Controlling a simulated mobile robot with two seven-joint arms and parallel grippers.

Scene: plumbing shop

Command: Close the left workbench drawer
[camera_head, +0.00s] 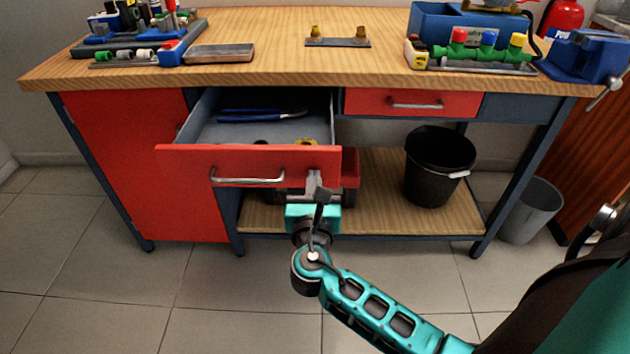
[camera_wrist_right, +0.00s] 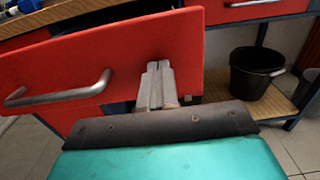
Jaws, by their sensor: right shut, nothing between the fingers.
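The left workbench drawer (camera_head: 190,162) has a red front with a silver bar handle (camera_head: 247,178) and stands pulled out. Blue-handled pliers and small brass parts lie inside it. My right gripper (camera_head: 316,180) is shut and empty, at the right end of the drawer front, to the right of the handle. In the right wrist view the closed fingertips (camera_wrist_right: 158,72) are against or very close to the red drawer front (camera_wrist_right: 120,65); contact is hard to tell. The handle (camera_wrist_right: 58,92) is left of the fingers there. My left gripper is out of view.
The workbench top (camera_head: 280,62) overhangs the drawer. A closed red drawer (camera_head: 412,103) is to the right. A black bucket (camera_head: 437,165) stands on the lower shelf (camera_head: 385,205), with a red box partly hidden behind my gripper. A grey bin (camera_head: 530,212) stands on the floor at right.

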